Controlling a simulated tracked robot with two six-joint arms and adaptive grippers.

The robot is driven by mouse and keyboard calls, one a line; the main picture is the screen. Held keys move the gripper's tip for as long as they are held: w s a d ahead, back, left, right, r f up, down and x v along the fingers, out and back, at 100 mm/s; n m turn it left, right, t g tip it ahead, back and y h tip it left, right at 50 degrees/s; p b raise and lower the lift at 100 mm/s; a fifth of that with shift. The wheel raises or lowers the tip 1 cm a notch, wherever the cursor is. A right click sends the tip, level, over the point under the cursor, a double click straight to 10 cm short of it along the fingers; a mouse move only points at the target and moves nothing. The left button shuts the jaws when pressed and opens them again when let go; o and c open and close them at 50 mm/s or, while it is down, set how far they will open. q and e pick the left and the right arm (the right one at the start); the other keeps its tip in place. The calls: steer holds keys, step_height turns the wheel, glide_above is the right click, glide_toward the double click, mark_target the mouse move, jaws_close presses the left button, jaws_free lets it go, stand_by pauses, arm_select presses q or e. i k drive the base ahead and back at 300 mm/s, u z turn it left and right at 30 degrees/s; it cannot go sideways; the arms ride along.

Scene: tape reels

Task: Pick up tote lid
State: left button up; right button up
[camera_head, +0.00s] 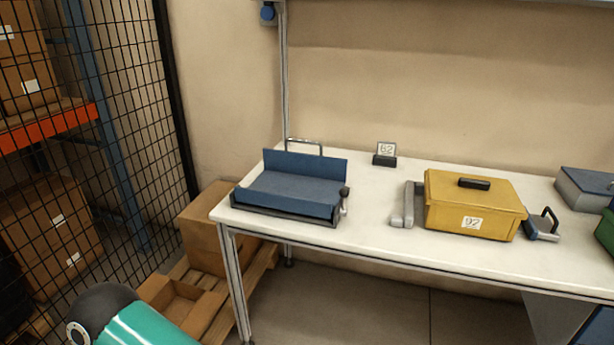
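A yellow tote (468,213) stands upright on the white table, right of the middle, with a label on its front that seems to read 92. Its yellow lid (450,190) lies flat on top and looks closed. A dark handle (474,183) sits on the lid. Nothing touches the lid from above. Neither of my grippers is in view.
The white table (375,235) is bare between a blue open tray (292,187) and a grey bracket (404,206) beside the tote. A number stand (385,154) is behind. A grey, black-handled piece (543,224) and a blue-topped box (586,188) stand right.

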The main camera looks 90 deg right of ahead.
mark_target(459, 188)
steer(key=u, duration=0.35)
steer(key=i, duration=0.5)
steer(key=z, duration=2.15)
steer(key=i, duration=0.3)
steer(key=z, duration=2.8)
steer(key=k, duration=0.4)
steer(key=z, duration=0.35)
steer(key=i, duration=1.5)
steer(key=u, duration=0.5)
